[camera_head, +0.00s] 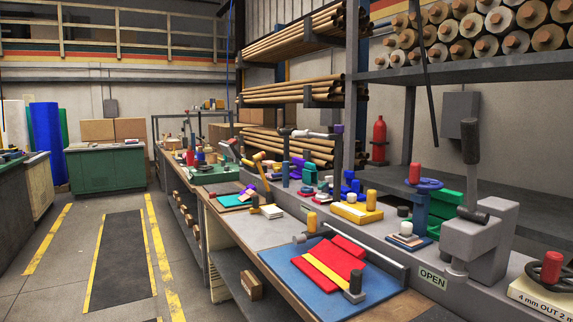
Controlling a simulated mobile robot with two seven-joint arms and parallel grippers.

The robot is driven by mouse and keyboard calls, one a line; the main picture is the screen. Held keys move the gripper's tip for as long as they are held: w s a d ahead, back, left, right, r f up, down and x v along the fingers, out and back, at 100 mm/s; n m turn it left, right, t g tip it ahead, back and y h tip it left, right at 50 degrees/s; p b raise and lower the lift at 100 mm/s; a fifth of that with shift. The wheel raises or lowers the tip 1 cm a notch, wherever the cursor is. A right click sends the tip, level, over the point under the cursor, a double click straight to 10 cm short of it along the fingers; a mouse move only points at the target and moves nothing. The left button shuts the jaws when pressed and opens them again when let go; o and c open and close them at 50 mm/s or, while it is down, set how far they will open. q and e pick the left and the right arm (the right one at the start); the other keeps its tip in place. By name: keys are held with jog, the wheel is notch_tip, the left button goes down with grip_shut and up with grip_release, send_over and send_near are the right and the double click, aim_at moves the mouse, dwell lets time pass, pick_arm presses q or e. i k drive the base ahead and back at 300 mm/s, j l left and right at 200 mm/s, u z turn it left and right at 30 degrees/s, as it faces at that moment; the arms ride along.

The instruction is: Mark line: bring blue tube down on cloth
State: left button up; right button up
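A blue cloth or mat (321,303) lies flat on the near part of the bench. A red sheet with a yellow stripe (327,266) lies on it. A small dark grey upright piece (355,283) stands at the sheet's near right corner. A slim blue upright cylinder (285,175) stands farther back on the bench, apart from the cloth. I cannot tell if it is the blue tube. Neither of my grippers is in view.
A grey lever press (482,240) and a blue handwheel post (420,208) stand right of the cloth. A low metal rail (367,250) runs behind it. Yellow block (355,212) and small tools crowd the back ledge. Bare bench (254,230) lies beyond the cloth.

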aim_at(285, 164)
jog(key=j+z, duration=0.15)
jog(key=z, duration=0.9)
jog(key=j+z, duration=0.75)
jog(key=k+j+z, duration=0.1)
jog(key=j, duration=0.2)
jog(key=k+j+z, duration=0.1)
jog(key=j, duration=0.25)
jog(key=k+j+z, duration=0.1)
jog(key=j, duration=0.2)
